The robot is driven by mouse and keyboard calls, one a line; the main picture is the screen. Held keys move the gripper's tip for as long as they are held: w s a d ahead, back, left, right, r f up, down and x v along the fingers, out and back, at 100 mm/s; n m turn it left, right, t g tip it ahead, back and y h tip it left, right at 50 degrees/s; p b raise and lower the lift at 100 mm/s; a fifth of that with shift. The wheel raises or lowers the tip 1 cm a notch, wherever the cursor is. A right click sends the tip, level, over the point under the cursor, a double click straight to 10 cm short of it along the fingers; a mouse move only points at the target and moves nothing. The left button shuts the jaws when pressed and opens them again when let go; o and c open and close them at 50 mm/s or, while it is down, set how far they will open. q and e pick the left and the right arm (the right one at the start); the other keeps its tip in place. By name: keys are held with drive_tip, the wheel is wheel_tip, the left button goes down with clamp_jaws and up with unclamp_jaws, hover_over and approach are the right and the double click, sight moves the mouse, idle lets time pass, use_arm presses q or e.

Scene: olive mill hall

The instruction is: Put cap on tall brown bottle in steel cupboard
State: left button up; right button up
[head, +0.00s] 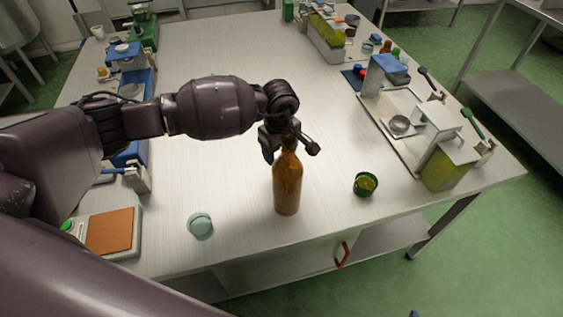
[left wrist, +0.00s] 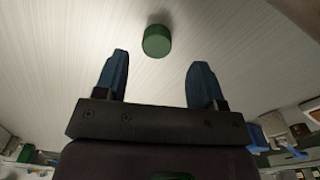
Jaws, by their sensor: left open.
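The tall brown bottle (head: 288,185) stands upright near the front edge of the steel table. My left gripper (head: 290,149) is open at the bottle's neck and hides part of its top. I cannot tell whether it touches the bottle. In the left wrist view, the open fingers (left wrist: 160,82) have nothing between them. A green round piece (left wrist: 157,41) lies beyond their tips; I cannot tell whether it is the cap. Under the table top is a steel cupboard front (head: 290,270) with a red handle (head: 342,254). My right gripper is not in view.
A pale teal round object (head: 200,226) lies left of the bottle, and a green cup (head: 366,185) stands to its right. A tray (head: 391,133) with equipment is at the right, and a scale (head: 110,232) at the left. The table's middle is clear.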

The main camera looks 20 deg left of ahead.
use_arm(q)
drive_tip(key=f, duration=0.4)
drive_tip(key=shift+w+d, duration=0.1)
drive_tip(key=shift+d, duration=0.1)
drive_tip(key=c, duration=1)
